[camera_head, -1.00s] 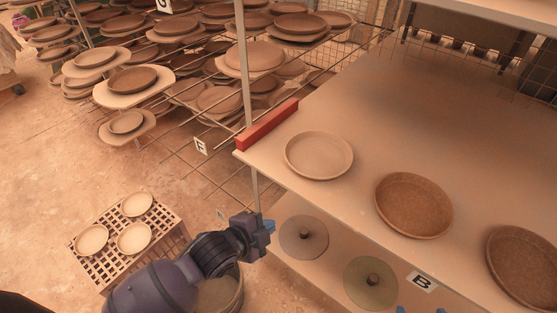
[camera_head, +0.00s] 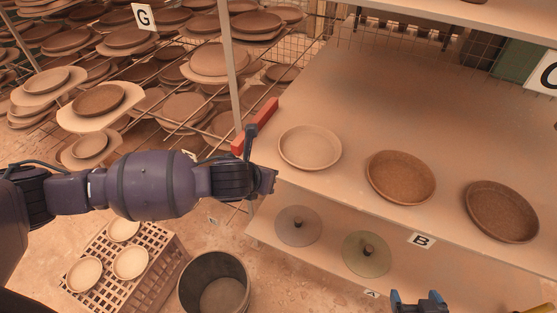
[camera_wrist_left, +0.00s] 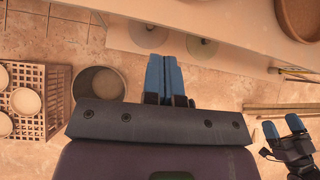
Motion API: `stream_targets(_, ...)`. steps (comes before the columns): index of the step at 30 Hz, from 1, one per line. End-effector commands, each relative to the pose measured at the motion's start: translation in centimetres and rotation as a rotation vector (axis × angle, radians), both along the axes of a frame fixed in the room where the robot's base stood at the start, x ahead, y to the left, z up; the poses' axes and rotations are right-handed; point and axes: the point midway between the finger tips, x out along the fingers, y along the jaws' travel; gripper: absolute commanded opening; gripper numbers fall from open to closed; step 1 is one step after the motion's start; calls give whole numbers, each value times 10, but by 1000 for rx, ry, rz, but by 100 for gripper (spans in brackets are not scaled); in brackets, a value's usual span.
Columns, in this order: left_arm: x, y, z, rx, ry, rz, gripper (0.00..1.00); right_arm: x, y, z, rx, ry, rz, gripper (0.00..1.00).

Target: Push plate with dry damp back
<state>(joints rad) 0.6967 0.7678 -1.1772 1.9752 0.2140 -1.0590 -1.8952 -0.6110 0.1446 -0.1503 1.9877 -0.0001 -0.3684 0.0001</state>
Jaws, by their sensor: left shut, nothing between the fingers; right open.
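Three round plates stand in a row on the shelf board (camera_head: 330,95) in the head view. The left one is a pale plate (camera_head: 310,148), the middle one a brown plate (camera_head: 400,177), the right one a darker brown plate (camera_head: 502,211). Which surface is damp is suggested only by colour. My left gripper (camera_head: 272,181) is at the board's front left corner, short of the pale plate and apart from it; its blue fingers (camera_wrist_left: 163,78) are shut and empty in the left wrist view. My right gripper (camera_head: 417,298) is open and empty at the bottom, below the board.
Two knobbed discs (camera_head: 298,226) (camera_head: 366,253) lie on the lower shelf. A bucket (camera_head: 213,284) and a crate (camera_head: 163,262) with three pale plates stand on the floor. A crowded plate rack (camera_head: 165,75) is behind left.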

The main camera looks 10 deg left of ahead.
Motion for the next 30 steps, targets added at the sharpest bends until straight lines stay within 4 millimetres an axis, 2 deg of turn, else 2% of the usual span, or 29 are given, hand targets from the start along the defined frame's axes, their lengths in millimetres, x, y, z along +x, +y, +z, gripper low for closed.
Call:
stream_targets(4, 5, 6, 5, 68, -21, -32, 0, 0, 0, 1, 2, 1, -1, 83)
stream_targets(8, 9, 6, 1, 80, -23, -37, 0, 3, 1, 2, 2, -4, 1, 83)
stream_targets(17, 36, -4, -29, 76, -21, -35, 0, 10, 2, 2, 2, -22, 5, 83)
stream_targets(28, 74, -16, -69, 75, -20, -35, 0, 6, 1, -9, 1, -10, 3, 83)
stream_targets(30, 84, -20, -66, 73, -23, -35, 0, 3, 1, -11, 2, -5, 1, 83)
